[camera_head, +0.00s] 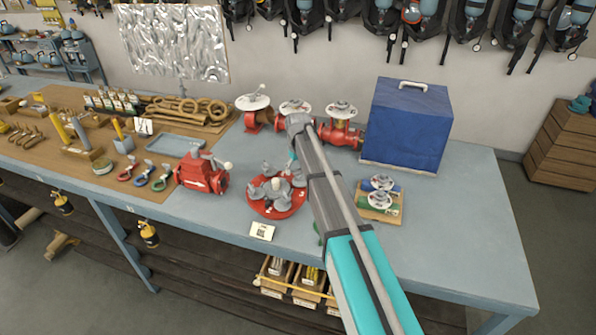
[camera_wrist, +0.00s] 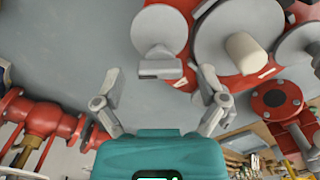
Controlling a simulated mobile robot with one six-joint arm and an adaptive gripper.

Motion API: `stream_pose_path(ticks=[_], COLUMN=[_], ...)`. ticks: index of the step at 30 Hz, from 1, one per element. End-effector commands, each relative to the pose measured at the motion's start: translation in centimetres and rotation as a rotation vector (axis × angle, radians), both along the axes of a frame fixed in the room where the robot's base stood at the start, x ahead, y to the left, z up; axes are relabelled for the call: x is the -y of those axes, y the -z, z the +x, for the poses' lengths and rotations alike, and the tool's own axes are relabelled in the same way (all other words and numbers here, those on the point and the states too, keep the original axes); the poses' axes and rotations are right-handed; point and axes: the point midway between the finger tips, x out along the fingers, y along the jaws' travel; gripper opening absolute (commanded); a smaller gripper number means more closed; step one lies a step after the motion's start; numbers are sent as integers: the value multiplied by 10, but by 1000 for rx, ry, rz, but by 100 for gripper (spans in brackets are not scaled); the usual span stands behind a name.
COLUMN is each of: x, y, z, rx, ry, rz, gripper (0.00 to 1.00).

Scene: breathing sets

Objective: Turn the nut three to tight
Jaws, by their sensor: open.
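A red round flange (camera_head: 278,209) lies on the blue-grey bench, with several grey wing-shaped nuts around a larger grey centre piece (camera_head: 273,188). In the wrist view the red flange (camera_wrist: 238,82) fills the upper right. One grey nut (camera_wrist: 160,32) with a flat tab shows at top centre. My gripper (camera_wrist: 160,82) is open, its two fingers on either side of the tab's line and apart from it, with nothing between them. I cannot read which nut is number three. In the head view my arm hides most of my gripper and part of the flange's right side.
A red valve body (camera_head: 202,175) stands left of the flange. Red pipe valves (camera_head: 340,130) stand behind it. A blue box (camera_head: 408,125) and a small board with valves (camera_head: 380,200) are to the right. A small card (camera_head: 262,231) lies in front. The right bench end is clear.

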Motion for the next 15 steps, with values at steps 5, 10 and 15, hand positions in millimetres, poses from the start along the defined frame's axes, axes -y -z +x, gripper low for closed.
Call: stream_pose_path(ticks=[5, 10, 15], x=[0, 0, 0], y=[0, 0, 0], z=[0, 0, 0], rx=[0, 0, 0], ry=[0, 0, 0], rz=[0, 0, 0], gripper=[91, 71, 39])
